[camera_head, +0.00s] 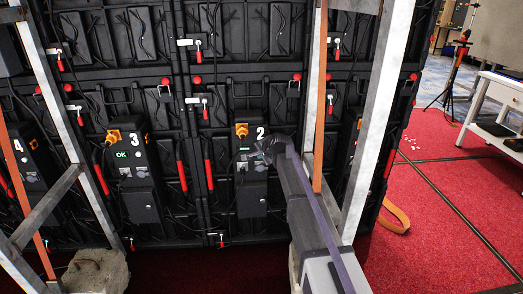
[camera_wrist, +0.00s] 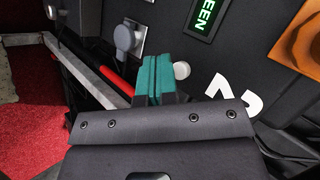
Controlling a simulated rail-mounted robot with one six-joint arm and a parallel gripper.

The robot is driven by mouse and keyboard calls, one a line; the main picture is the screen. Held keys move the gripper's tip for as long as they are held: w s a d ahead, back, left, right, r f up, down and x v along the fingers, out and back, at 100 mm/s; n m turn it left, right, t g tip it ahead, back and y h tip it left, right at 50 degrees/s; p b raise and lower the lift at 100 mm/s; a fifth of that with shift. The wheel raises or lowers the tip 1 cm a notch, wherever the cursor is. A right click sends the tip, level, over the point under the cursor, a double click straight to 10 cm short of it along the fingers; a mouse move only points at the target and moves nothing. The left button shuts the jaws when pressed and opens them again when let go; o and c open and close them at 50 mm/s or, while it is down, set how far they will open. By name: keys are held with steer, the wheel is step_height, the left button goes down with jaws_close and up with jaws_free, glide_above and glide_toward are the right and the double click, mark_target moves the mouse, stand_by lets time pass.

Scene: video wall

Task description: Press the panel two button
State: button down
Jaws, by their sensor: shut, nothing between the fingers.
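The panel two box (camera_head: 252,192) is black, with a white "2" and an orange connector at its top, on the back of the video wall. In the wrist view its face (camera_wrist: 235,55) carries a lit display (camera_wrist: 203,18) reading "GREEN" and a small round white button (camera_wrist: 182,70). My gripper (camera_head: 262,152) is at the box's upper front. In the wrist view my gripper's teal fingertips (camera_wrist: 158,76) are shut together and empty, just left of the button. I cannot tell whether they touch the panel. Part of the "2" is hidden behind my gripper.
The panel three box (camera_head: 140,185) at left shows a green "OK". The panel four box (camera_head: 32,165) is farther left. Metal truss bars (camera_head: 375,110) and orange straps (camera_head: 318,90) stand close beside my arm. Red carpet (camera_head: 460,205) is open at right, near a white table (camera_head: 495,100).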

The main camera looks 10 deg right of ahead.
steer(key=s, duration=0.5)
steer(key=shift+a, duration=0.2)
stand_by(0.3)
stand_by(0.4)
steer(key=s+f+n+g+h, duration=0.1)
steer(key=s+f+n+g, duration=0.2)
steer(key=s, duration=1)
steer(key=s+f+n+g+h, duration=0.1)
steer(key=s+n+g, duration=0.3)
steer(key=s, duration=0.9)
steer(key=s+f+n+g+h, duration=0.1)
steer(key=s+f+n+g, duration=0.3)
steer(key=s, duration=0.8)
step_height(320, 180, up, 29)
steer(key=n+t+p, duration=0.1)
steer(key=p, duration=2.6)
steer(key=shift+w+d+r+t, duration=0.2)
steer(key=shift+w+d+t, duration=0.05)
steer(key=shift+t, duration=0.05)
